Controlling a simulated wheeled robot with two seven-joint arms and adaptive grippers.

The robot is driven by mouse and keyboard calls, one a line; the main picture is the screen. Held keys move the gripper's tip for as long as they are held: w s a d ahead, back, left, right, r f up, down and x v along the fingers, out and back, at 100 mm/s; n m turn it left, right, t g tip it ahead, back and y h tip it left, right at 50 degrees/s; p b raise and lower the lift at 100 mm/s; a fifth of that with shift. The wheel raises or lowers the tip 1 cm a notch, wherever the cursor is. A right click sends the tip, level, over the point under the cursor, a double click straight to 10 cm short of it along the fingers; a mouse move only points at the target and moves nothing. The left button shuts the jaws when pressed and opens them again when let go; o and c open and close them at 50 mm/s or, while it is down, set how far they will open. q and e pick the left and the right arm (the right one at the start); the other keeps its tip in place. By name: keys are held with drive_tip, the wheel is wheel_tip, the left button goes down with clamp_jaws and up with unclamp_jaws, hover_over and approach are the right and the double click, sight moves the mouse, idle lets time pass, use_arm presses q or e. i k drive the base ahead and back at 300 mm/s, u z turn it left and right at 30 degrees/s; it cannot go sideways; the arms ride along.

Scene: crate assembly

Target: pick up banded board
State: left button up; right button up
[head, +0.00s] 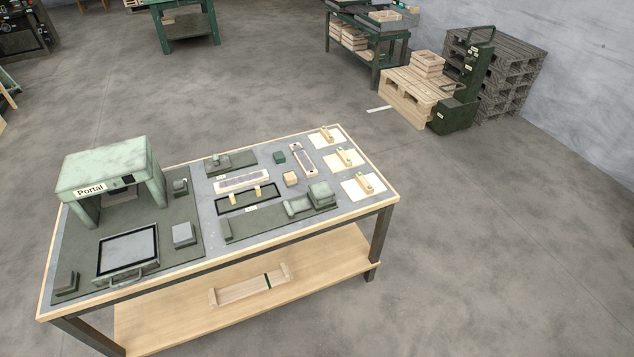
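A pale wooden board with a dark green band (243,291) lies on the lower wooden shelf (165,322) of the workbench, below the front edge of the top. The band crosses it right of its middle. Wooden end pieces show at its left and right ends; I cannot tell whether they are part of the board or supports under it. Neither of my grippers is in view.
The bench top (208,230) overhangs the shelf. It carries a green portal (105,170), a framed tray with a handle (128,252), green fixtures and three white pads with wooden pieces. Grey floor (480,270) in front and right is clear. Pallets (510,75) stand far right.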

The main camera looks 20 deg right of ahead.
sight(308, 168)
drive_tip(key=z, duration=2.15)
drive_tip(key=i, duration=2.05)
drive_tip(key=u, duration=1.75)
drive_tip(key=k, duration=0.9)
drive_tip(key=z, duration=1.35)
drive_tip(key=i, duration=1.8)
drive_tip(key=u, duration=0.15)
